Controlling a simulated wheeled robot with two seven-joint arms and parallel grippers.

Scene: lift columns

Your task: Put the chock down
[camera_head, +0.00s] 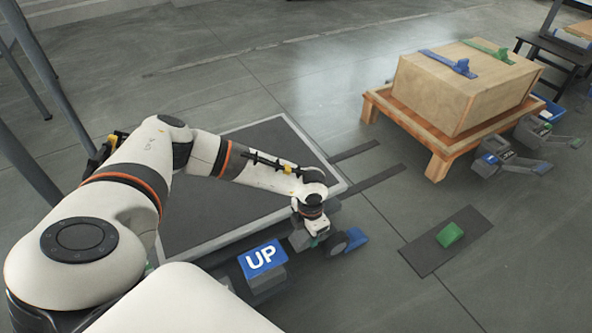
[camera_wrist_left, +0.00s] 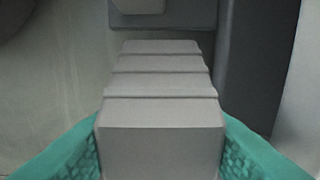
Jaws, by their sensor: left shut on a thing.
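A grey ribbed block, which I take for the chock (camera_wrist_left: 160,110), fills the middle of the left wrist view. Ridges cross its top, and its near face is flat. My left gripper (camera_head: 312,238) has its teal fingers on both sides of this block and is shut on it. My right gripper is not in view.
A green block (camera_head: 450,235) lies on a dark mat (camera_head: 427,257) at the right. A blue piece (camera_head: 355,239) is beside the wheel. A wooden crate (camera_head: 437,96) stands on an orange-brown stand (camera_head: 437,166). Grey devices (camera_head: 497,158) are right of it. Floor between mat and stand is clear.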

